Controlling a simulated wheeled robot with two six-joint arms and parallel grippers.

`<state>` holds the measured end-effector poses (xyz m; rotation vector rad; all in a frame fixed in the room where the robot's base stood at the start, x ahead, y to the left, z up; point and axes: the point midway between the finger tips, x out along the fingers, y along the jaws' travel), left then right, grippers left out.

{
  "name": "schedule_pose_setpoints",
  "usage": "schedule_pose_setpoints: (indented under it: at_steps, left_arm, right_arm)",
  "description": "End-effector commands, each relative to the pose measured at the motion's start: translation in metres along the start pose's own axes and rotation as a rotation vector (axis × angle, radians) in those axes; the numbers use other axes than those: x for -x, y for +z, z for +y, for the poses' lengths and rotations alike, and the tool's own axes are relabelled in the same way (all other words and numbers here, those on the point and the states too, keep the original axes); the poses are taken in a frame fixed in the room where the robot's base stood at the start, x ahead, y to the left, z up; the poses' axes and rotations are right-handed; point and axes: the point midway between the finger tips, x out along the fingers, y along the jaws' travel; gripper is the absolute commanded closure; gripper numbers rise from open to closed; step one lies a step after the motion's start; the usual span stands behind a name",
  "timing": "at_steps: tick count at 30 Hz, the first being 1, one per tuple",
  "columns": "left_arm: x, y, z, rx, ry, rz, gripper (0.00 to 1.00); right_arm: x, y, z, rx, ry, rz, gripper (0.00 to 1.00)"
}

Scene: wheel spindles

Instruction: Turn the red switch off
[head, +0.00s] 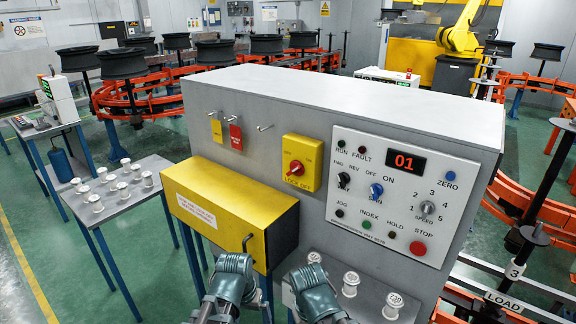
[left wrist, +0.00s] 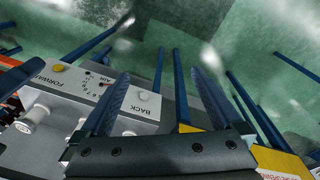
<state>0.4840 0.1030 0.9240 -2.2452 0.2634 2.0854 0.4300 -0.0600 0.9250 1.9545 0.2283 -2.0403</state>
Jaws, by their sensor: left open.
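The red switch (head: 296,168) is a rotary knob on a yellow plate (head: 310,149) marked LOCK OFF, on the front of the grey cabinet (head: 222,110). My left gripper (left wrist: 160,76) shows in the left wrist view with its two blue fingers spread and nothing between them. It points down past a grey box, away from the red switch, which is not in that view. In the head view only my arm links show at the bottom; neither gripper's fingers can be seen there.
A control panel (head: 394,195) with knobs, buttons and a display reading 01 is right of the switch. A yellow box (head: 215,205) juts out below left. Yellow and red tags (head: 236,137) hang on hooks. A grey box (left wrist: 75,105) marked FORWARD and BACK lies near my left fingers.

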Motion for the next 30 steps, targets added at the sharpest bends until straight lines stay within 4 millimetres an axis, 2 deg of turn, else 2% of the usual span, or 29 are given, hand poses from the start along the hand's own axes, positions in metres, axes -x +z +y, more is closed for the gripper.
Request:
schedule_pose_setpoints:
  at_steps: [1,8,16,20,22,27,30]
  left_arm:
    - [0.009,-0.009,-0.003,0.012,0.031,0.025,0.00]
    - [0.029,-0.049,0.002,0.023,0.198,0.175,0.00]
    - [0.068,-0.111,0.024,0.012,0.434,0.433,0.00]
    - [0.107,-0.156,0.035,0.023,0.585,0.646,0.00]
    - [0.133,-0.180,0.037,0.044,0.662,0.775,0.00]
    - [0.188,-0.222,0.022,0.136,0.782,1.033,0.00]
    - [0.209,-0.235,0.011,0.188,0.816,1.128,0.00]
  right_arm:
    - [0.008,0.001,0.001,0.000,0.000,0.000,1.00]
    - [0.019,0.001,0.002,0.000,0.000,0.000,1.00]
    - [0.025,0.002,0.002,0.000,0.000,0.000,1.00]
    - [0.026,0.002,0.003,0.000,0.000,0.000,1.00]
    - [0.025,0.002,0.003,0.000,0.000,0.000,1.00]
    - [0.025,0.002,0.003,0.000,0.000,0.000,1.00]
    - [0.025,0.002,0.003,0.000,0.000,0.000,1.00]
